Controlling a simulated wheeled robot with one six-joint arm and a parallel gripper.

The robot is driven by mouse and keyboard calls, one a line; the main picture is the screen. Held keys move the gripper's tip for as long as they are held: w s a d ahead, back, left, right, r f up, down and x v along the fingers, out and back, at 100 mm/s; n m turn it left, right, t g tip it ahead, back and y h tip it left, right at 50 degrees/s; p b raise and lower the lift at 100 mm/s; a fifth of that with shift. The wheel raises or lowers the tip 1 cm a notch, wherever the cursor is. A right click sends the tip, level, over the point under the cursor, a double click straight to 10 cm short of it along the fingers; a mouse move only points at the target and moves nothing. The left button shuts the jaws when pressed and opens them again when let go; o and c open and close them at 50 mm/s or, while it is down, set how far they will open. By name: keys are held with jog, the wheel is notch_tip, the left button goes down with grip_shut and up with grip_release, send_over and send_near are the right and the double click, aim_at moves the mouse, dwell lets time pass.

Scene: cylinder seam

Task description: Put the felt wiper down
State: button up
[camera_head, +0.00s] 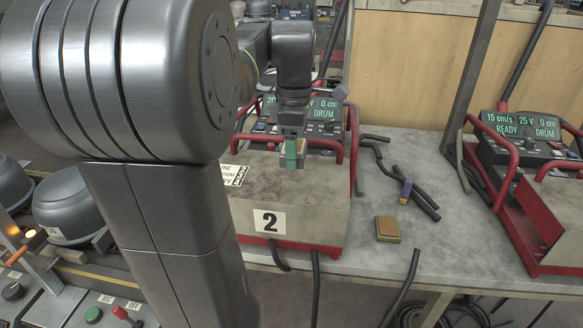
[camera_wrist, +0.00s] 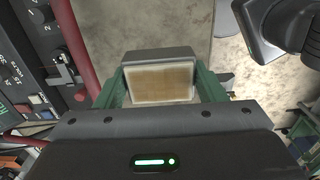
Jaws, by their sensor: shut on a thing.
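My gripper (camera_head: 291,150) is above the back part of the case marked 2 (camera_head: 315,208). Its green fingers are shut on the felt wiper, a small block with a grey body and a tan-brown face. The felt wiper (camera_wrist: 161,84) shows between both fingers in the wrist view, its tan face toward the camera. In the head view it is mostly hidden behind a finger. I cannot tell whether it touches the case top.
A brown-topped block with a green base (camera_head: 387,228) lies on the grey table (camera_head: 385,270) right of the case. A purple and orange piece (camera_head: 405,191) lies behind it among black hoses. A second red-framed machine (camera_head: 525,140) stands at the right.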

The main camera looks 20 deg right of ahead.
aim_at(294, 181)
jog(key=shift+f, duration=2.8)
jog(key=shift+f, duration=0.15)
jog(key=o, duration=1.2)
notch_tip(294, 181, up, 12)
jog(key=shift+r, duration=0.2)
